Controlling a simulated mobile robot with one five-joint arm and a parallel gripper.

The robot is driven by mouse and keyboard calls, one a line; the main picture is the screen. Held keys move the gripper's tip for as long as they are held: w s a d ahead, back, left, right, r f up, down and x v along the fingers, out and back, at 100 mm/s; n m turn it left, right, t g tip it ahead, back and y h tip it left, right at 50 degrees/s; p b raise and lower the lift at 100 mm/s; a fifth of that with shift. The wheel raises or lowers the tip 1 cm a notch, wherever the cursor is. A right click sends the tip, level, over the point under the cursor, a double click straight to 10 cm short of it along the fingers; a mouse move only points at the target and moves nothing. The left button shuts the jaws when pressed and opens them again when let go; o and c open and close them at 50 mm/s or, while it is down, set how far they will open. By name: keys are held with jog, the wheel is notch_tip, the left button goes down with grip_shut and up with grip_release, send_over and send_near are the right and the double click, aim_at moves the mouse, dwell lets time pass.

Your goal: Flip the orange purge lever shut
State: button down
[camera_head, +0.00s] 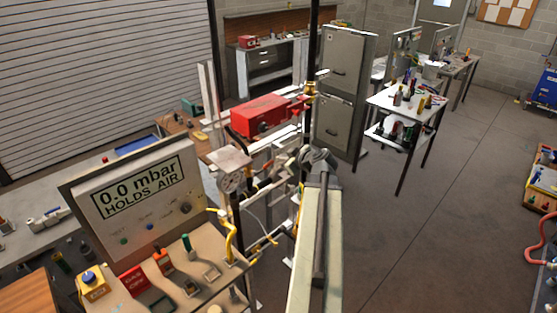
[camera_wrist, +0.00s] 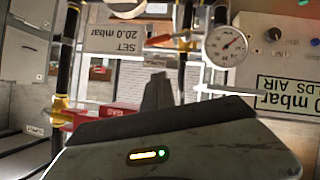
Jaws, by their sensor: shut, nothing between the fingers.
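The end of my gripper (camera_head: 318,157) shows in the head view, in front of the pipework and to the right of the gauge. In the wrist view my gripper's dark fingers (camera_wrist: 157,90) are together and empty. The wrist picture is upside down. It shows a pipe fitting with a yellow-orange part (camera_wrist: 184,43) beside the round gauge (camera_wrist: 226,46). A brass valve with a red handle (camera_wrist: 60,118) sits on the left pipe. No lever is seen touching the fingers.
The grey display box (camera_head: 140,200) reads "0.0 mbar HOLDS AIR". A bench with small tools and an orange item (camera_head: 162,258) stands at front left. A red box (camera_head: 260,115) is behind the pipes.

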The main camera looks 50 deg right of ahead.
aim_at(272, 162)
jog(key=w+d+f+b, duration=0.1)
jog(key=w+f+b, duration=0.1)
jog(key=w, duration=0.1)
jog(key=w+d+f+b, duration=0.1)
jog(key=w+f+b, duration=0.2)
jog(key=w+d+f+b, duration=0.1)
jog(key=w+f+b, duration=0.2)
jog(key=shift+d+f, duration=0.15)
jog(key=shift+f, duration=0.05)
jog(key=shift+r, duration=0.1)
jog(key=shift+s+d+f+m+y+b, duration=0.1)
jog(key=shift+d+f+m+y+b, duration=0.3)
jog(key=shift+f, duration=0.2)
jog(key=shift+d+f+m+y+b, duration=0.3)
jog(key=shift+f+m+y+b, duration=0.1)
jog(key=shift+f, duration=0.15)
